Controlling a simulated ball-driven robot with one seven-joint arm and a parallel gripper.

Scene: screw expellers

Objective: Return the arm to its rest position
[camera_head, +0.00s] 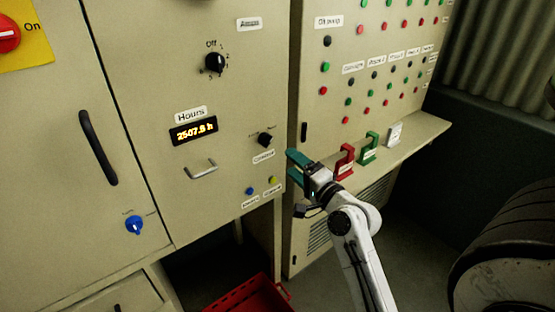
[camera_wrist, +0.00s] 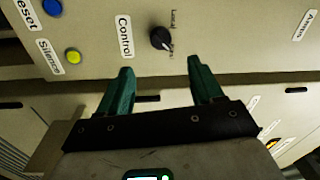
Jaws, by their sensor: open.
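My gripper (camera_head: 295,168) is at the end of my white arm, raised in front of the beige control cabinet (camera_head: 165,100). In the wrist view its two green fingers (camera_wrist: 160,85) are apart with nothing between them. The black Control knob (camera_head: 264,139) is on the panel just beyond the fingertips; it also shows in the wrist view (camera_wrist: 160,38), above the gap between the fingers. I cannot tell the exact distance from fingertips to panel, but no contact is visible.
A yellow button (camera_head: 273,180) and a blue button (camera_head: 249,191) sit below the knob. Red (camera_head: 345,162) and green (camera_head: 369,148) handled objects stand on a ledge to the right. A red crate (camera_head: 248,296) is below. A large dark ribbed roller (camera_head: 510,245) is at the right.

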